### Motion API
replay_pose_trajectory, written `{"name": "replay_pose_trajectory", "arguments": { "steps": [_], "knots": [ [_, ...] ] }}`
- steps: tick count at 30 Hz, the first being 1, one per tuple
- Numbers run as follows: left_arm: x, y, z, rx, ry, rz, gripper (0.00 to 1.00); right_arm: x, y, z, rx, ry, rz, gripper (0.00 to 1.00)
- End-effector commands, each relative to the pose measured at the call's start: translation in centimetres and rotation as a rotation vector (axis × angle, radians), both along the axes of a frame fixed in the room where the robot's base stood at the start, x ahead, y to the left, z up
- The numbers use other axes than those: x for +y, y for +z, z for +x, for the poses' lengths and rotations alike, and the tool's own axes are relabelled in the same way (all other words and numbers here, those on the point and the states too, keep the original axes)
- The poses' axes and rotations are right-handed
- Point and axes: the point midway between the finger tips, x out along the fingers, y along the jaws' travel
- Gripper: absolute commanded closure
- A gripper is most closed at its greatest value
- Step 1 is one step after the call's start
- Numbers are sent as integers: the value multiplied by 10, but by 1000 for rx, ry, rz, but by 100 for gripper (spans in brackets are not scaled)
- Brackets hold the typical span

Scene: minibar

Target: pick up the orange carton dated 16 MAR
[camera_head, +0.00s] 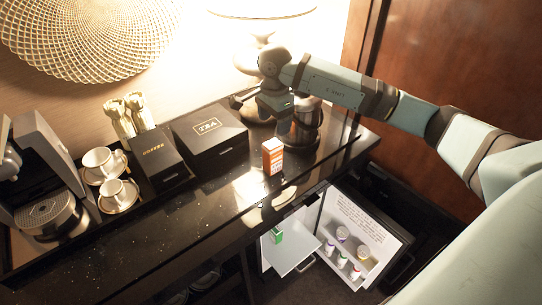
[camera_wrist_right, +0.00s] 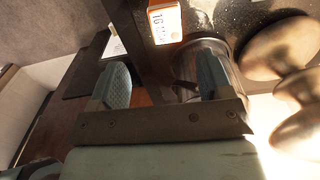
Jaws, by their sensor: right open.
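The orange carton (camera_head: 272,157) stands upright on the black counter, near its front edge, with a white label on its front. In the right wrist view the carton (camera_wrist_right: 167,22) shows at the top edge, partly cut off; "16" is legible on its white face, the rest of the date is not clear. My right gripper (camera_wrist_right: 164,78) is open and empty, its two fingers apart. In the head view the right gripper (camera_head: 275,104) is above and behind the carton, apart from it. My left gripper is in neither view.
A dark glass container (camera_head: 304,126) and a lamp (camera_head: 255,50) stand close behind the carton. The tea box (camera_head: 209,138) and coffee box (camera_head: 157,158) are to its left.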

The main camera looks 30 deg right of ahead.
Motion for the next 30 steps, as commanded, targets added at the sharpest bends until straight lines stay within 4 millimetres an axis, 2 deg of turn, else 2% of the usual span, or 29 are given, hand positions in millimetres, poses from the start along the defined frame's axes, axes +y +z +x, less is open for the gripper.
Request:
{"name": "replay_pose_trajectory", "arguments": {
  "steps": [3,6,14,21,24,30],
  "knots": [
    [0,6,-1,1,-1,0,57,1,-24,-1,4,-2,3,28],
    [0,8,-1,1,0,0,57,1,-39,0,2,0,4,28],
    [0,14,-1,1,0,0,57,1,-58,2,1,-2,5,28],
    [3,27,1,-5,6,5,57,-1,-93,7,2,-2,7,28],
    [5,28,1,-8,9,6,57,-1,-102,7,0,-2,5,28],
    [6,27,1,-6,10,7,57,-1,-104,7,-1,-1,4,28]
  ]
}}
